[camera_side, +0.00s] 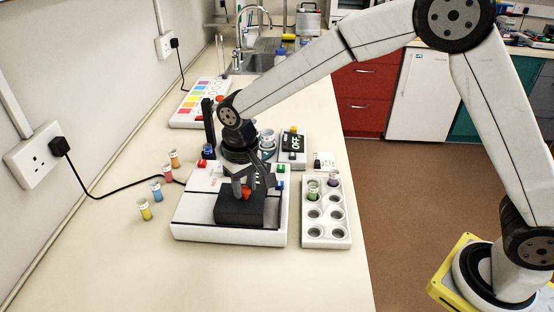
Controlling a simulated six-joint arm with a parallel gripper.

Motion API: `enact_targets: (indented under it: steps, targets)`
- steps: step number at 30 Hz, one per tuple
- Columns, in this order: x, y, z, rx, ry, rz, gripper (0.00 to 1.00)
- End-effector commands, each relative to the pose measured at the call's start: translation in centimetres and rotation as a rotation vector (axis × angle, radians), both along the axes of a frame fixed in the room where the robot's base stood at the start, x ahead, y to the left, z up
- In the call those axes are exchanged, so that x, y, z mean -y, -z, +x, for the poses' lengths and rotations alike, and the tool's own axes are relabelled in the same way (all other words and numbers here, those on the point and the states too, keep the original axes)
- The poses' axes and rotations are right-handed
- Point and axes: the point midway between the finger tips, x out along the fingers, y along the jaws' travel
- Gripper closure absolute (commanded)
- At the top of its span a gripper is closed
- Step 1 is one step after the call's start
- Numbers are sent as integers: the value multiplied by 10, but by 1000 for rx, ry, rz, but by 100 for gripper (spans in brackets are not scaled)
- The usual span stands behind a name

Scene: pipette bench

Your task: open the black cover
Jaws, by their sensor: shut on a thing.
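The black cover (238,210) is a dark box-like block with a small red-orange knob (246,191) on top. It sits low on the front part of a white bench device (195,222). My gripper (247,187) points down from above, with its fingertips at the knob, shut on it. The fingers and wrist hide part of the knob and the back of the cover. What is under the cover cannot be seen.
A white rack (327,238) with two tubes stands close at the right. Several small coloured tubes (144,210) stand at the left by a black cable. Behind are a device marked OFF (293,143) and a coloured panel (192,100). The front counter (130,270) is clear.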

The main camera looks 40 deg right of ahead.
Motion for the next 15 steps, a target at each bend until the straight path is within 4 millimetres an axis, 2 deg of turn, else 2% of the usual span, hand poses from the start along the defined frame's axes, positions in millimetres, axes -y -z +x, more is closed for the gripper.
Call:
enact_targets:
  steps: [15]
  targets:
    - [-41,-1,43,6,0,1,100]
